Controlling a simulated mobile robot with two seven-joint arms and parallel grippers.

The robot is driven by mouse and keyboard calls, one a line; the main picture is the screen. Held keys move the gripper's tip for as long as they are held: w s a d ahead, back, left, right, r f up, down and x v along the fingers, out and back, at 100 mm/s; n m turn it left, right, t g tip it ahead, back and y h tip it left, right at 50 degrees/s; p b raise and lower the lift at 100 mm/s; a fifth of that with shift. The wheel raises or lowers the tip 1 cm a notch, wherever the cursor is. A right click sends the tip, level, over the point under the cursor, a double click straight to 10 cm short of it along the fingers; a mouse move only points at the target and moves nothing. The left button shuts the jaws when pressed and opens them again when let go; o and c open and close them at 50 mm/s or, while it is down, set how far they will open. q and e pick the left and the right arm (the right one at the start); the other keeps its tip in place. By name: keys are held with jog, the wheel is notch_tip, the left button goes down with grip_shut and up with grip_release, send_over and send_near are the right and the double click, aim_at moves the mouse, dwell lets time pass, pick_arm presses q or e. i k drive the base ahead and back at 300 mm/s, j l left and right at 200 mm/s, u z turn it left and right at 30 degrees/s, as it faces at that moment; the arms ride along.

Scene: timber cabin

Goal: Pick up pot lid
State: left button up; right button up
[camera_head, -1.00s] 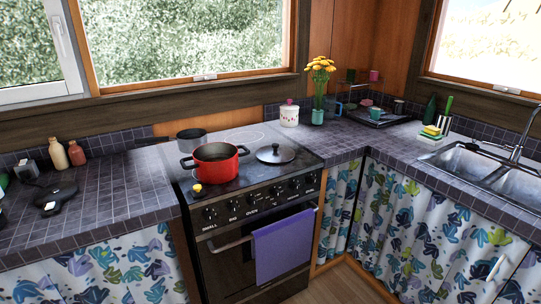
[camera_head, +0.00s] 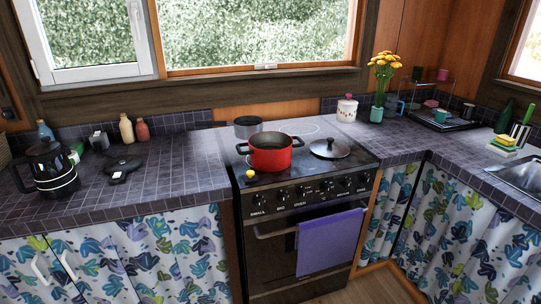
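The pot lid (camera_head: 329,149) is a round, shiny lid with a dark knob. It lies flat on the right side of the stove top (camera_head: 310,170). A red pot (camera_head: 271,156) with black handles stands open to its left, apart from it. A grey saucepan (camera_head: 247,126) stands behind the red pot. Neither of my grippers shows in the head view.
A black kettle-like pot (camera_head: 50,171) stands on the left counter, with a dark flat object (camera_head: 122,168) and bottles nearby. A purple towel (camera_head: 331,241) hangs on the oven handle.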

aim_at(329, 148)
jog(key=i+l+z, duration=0.3)
jog(key=i+l, duration=0.85)
